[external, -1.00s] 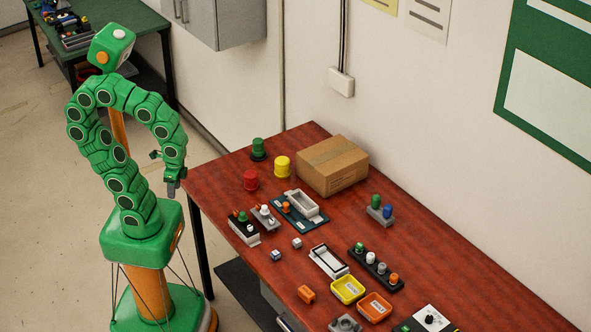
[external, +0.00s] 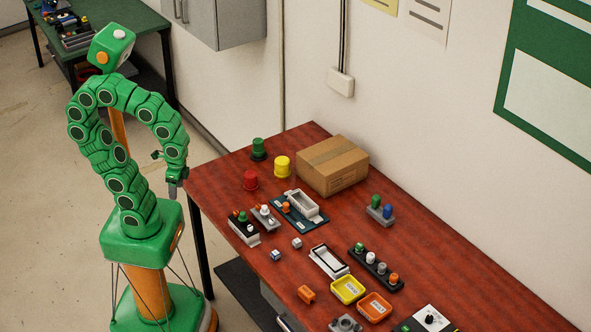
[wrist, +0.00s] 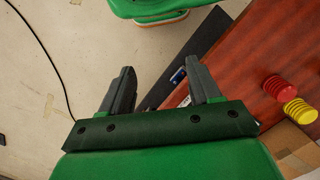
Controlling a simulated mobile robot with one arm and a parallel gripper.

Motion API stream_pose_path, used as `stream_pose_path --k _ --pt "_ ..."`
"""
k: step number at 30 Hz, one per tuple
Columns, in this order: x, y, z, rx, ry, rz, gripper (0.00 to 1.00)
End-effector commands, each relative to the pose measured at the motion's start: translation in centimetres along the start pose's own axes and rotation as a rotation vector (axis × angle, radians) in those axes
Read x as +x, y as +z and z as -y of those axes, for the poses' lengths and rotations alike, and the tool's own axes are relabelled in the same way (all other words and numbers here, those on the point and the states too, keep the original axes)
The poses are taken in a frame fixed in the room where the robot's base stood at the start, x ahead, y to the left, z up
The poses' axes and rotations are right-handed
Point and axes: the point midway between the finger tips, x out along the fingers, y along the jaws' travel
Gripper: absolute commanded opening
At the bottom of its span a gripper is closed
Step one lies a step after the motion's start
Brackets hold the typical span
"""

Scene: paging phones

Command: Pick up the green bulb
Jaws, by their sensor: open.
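Several green pieces stand on the red-brown table. A large green dome (external: 259,149) is at the far left end. Small green bulbs sit in a black strip (external: 359,248), in a grey block (external: 375,201) and on a black-and-white block (external: 243,217). I cannot tell for certain which is the green bulb. My gripper (external: 172,189) points down just off the table's left edge, apart from all of them. In the wrist view my gripper (wrist: 158,70) is open, with nothing held between its dark fingers. No green bulb shows there.
A red dome (external: 250,180), a yellow dome (external: 282,167) and a cardboard box (external: 332,166) stand at the table's far end. Yellow (external: 348,290) and orange (external: 375,307) trays lie nearer. Small cubes and holders crowd the middle. The right-hand strip along the wall is mostly bare.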

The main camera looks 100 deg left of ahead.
Motion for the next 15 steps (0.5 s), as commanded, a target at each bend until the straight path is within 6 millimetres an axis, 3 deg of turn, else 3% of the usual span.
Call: stream_pose_path --k 5,15 --pt "-0.1 -4.4 1.5 -0.010 -0.039 -0.070 0.62" --pt "-0.5 -16.5 5.0 -0.008 -0.124 -0.278 0.62"
